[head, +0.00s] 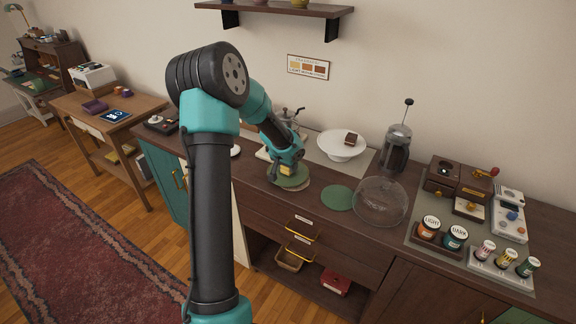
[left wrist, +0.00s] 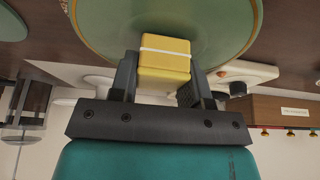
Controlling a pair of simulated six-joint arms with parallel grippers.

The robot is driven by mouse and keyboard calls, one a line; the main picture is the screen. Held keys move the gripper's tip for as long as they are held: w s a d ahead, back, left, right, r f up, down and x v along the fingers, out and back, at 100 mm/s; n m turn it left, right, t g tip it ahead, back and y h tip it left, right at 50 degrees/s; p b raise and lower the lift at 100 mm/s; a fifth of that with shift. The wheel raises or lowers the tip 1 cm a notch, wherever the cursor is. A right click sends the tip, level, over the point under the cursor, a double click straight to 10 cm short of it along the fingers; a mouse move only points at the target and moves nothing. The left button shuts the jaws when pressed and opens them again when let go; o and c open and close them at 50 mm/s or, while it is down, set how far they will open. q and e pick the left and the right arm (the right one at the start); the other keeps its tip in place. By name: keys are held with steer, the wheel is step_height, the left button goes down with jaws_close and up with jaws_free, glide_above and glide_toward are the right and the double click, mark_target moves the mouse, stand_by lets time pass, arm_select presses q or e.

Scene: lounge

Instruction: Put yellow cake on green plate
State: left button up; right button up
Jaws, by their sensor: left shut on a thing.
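The yellow cake (head: 287,170) is a small block; the left wrist view shows it with a pale band across its middle (left wrist: 164,60). My left gripper (head: 288,165) points down on the counter and is shut on the cake, with one finger on each side (left wrist: 165,78). The green plate (head: 291,184) is round with a gold rim and lies directly under the cake; it fills the top of the left wrist view (left wrist: 95,30). I cannot tell whether the cake touches the plate. My right gripper is not in view.
A flat green disc (head: 338,198) and a clear glass dome (head: 380,203) lie right of the plate. Behind are a white cake stand (head: 336,149) with a brown cake (head: 351,138) and a French press (head: 396,150). Jars (head: 431,227) and a grinder (head: 441,178) stand further right.

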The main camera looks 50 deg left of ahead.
arm_select(q)
steer(key=shift+f, duration=0.1)
steer(key=o, duration=0.9)
steer(key=v, duration=1.2)
